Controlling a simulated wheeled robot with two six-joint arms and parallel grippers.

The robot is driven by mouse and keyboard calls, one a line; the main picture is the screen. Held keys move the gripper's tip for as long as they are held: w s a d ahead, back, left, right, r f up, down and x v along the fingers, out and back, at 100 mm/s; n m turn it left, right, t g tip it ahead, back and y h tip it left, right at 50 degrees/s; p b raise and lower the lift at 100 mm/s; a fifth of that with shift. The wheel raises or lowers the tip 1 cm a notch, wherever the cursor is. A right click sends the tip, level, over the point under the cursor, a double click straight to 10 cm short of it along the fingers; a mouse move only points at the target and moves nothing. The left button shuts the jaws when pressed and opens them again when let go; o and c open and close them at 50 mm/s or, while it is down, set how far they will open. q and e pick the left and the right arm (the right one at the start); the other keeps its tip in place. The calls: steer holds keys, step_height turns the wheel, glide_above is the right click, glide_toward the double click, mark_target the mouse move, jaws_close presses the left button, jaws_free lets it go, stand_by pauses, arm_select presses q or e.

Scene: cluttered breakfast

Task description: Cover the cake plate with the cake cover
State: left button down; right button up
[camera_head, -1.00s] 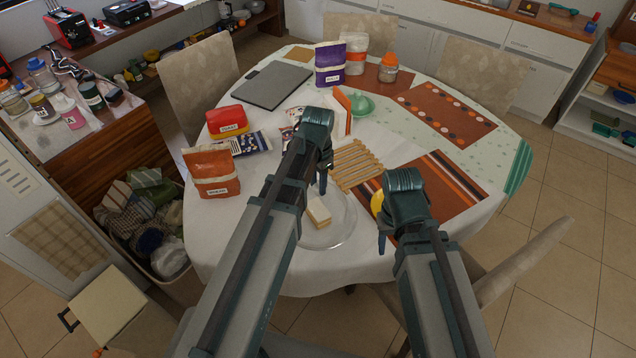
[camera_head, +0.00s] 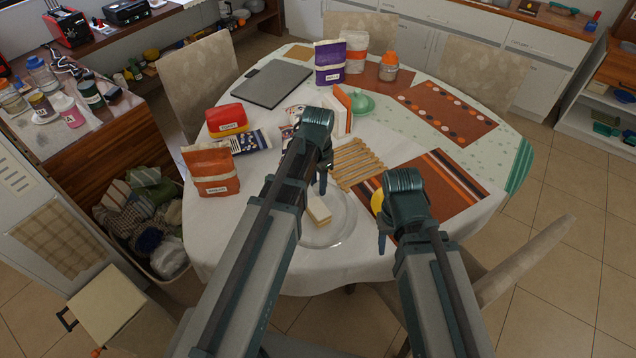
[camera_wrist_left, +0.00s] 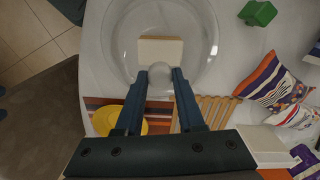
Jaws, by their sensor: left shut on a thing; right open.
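The clear glass cake plate (camera_head: 340,243) lies on the near side of the table, with a pale rectangular cake (camera_head: 318,210) on it. The cake also shows in the left wrist view (camera_wrist_left: 160,48). My left gripper (camera_head: 322,184) points down over the plate, shut on the pale round knob of the transparent cake cover (camera_wrist_left: 160,70). The cover's round outline surrounds the cake from above. I cannot tell whether its rim touches the plate. My right gripper (camera_head: 382,243) is open and empty, to the right of the plate.
A wooden slatted trivet (camera_head: 358,165) lies just behind the plate. A yellow bowl (camera_wrist_left: 125,122) sits on the striped mat (camera_head: 445,185), partly hidden by my right arm. An orange bag (camera_head: 211,172) and a red container (camera_head: 226,121) stand at the left. A green block (camera_wrist_left: 258,13) is near the plate.

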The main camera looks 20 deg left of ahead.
arm_select(q)
steer(key=shift+f+b, duration=0.9)
steer(key=shift+b, duration=0.05)
steer(key=shift+c, duration=2.2)
jaws_free()
step_height(320, 180, up, 6)
steer(key=p, duration=0.6)
steer(key=shift+r, duration=0.1)
